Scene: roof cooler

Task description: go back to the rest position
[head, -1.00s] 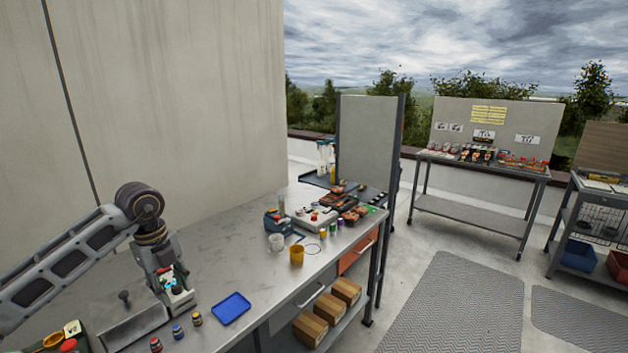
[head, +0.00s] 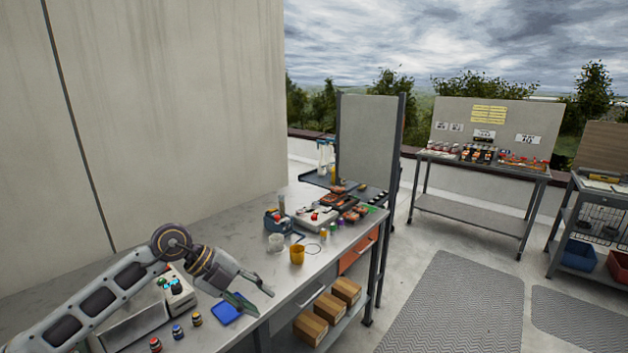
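My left arm comes in from the lower left, and its gripper (head: 260,303) hangs over the front edge of the long workbench (head: 200,247). The two fingers look spread apart with nothing between them, so it appears open and empty. It is beside and partly in front of a blue tray (head: 226,312), hiding some of it. My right gripper is not in view.
A white device (head: 178,292) stands behind my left arm. Several small jars (head: 178,331) stand near the front edge. A yellow cup (head: 297,254) and a white mug (head: 275,242) stand farther along. The floor to the right is open.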

